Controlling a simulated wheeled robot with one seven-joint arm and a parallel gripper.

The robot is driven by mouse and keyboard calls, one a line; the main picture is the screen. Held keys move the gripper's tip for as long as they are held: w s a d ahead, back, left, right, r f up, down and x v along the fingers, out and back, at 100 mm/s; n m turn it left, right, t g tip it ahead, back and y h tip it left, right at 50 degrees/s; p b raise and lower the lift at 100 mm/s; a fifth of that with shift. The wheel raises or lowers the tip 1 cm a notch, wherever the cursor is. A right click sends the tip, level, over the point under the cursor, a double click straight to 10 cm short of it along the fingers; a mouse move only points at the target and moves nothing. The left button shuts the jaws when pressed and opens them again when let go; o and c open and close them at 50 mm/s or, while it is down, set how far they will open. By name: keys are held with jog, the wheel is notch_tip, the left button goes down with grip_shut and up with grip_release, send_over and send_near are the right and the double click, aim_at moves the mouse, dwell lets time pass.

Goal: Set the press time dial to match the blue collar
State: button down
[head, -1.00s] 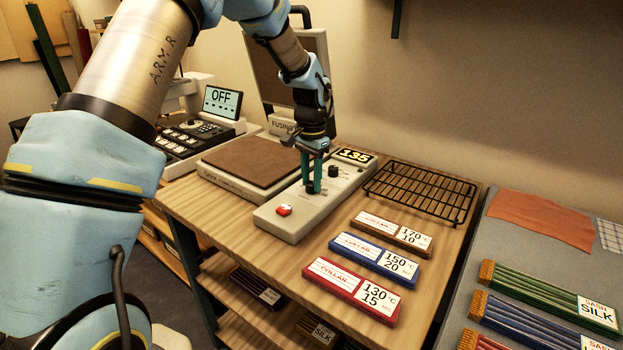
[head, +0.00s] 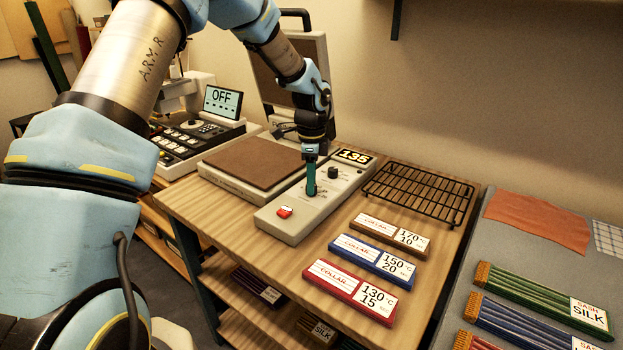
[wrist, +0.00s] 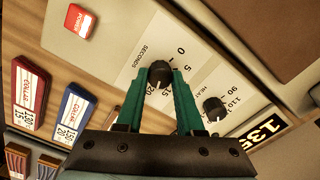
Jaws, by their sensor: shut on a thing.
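The press time dial (wrist: 159,73) is a black knob with "SECONDS" printed beside it and numbers including 0, 5, 15 and 20 around it. My gripper (head: 311,189) points down at the control panel, its green fingers shut on the dial's two sides in the wrist view. In the head view the fingers hide most of the dial.
The heat knob (head: 333,172) stands just behind my fingers, near a display (head: 354,156) reading 135. A red power switch (head: 285,212) is at the panel's front. Brown (head: 390,235) and red (head: 350,290) collar cards flank the blue one. A wire rack (head: 420,192) lies right.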

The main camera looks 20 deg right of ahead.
jog(key=shift+m, duration=0.9)
jog(key=shift+p, duration=0.3)
jog(key=c, duration=0.5)
grip_release()
notch_tip(320, 180, up, 11)
jog(key=b, duration=0.3)
jog(key=shift+a, duration=0.1)
